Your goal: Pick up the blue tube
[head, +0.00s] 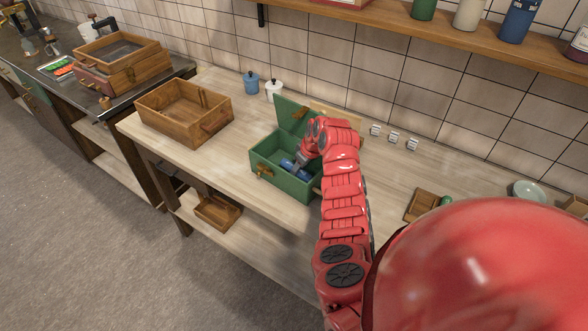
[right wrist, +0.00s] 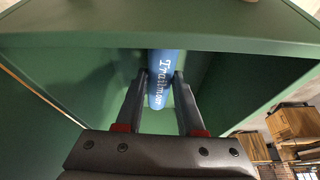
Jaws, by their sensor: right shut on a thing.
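The blue tube (head: 289,166) lies low inside the open green box (head: 302,188) on the wooden table. In the right wrist view the blue tube (right wrist: 165,68) has white lettering and sits between two dark fingers. My right gripper (head: 298,164) reaches down into the green box and is shut on the blue tube. The gripper (right wrist: 160,90) fills the lower part of the wrist view. The green box walls surround the tube, and part of the tube is hidden by the fingers and wrist. My left gripper does not show.
An open wooden box (head: 147,117) stands left of the green box. A blue jar (head: 252,83) and a white jar (head: 274,90) stand behind. The green lid (head: 290,117) is raised at the back. A small wooden tray (head: 418,207) lies to the right. A shelf (head: 440,29) with bottles hangs above.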

